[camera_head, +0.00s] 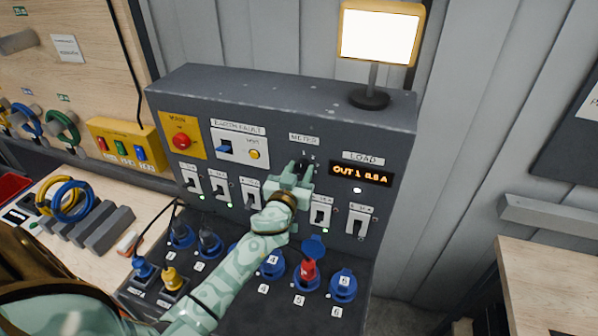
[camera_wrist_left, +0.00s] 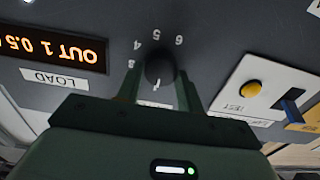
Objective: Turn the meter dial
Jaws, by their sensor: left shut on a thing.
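The meter dial is a dark round knob on the front of the grey panel, under the METER label (camera_head: 304,139). In the left wrist view the dial (camera_wrist_left: 160,68) sits between my two fingers, with numbers around it. My left gripper (camera_head: 304,168) reaches the panel from below and is shut on the dial, which it mostly hides in the head view. The wrist view shows the left gripper (camera_wrist_left: 160,85) with a finger on each side of the knob. The load display (camera_head: 361,174) reads OUT 1 with an amp value in orange. My right gripper is not in view.
Left of the dial are a red MAIN button (camera_head: 181,141) and an earth fault box (camera_head: 240,144) with a blue switch and yellow button. Switches line the panel below. Blue sockets (camera_head: 343,285) and a red plug (camera_head: 307,271) sit on the lower ledge. A lit lamp (camera_head: 380,38) stands on top.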

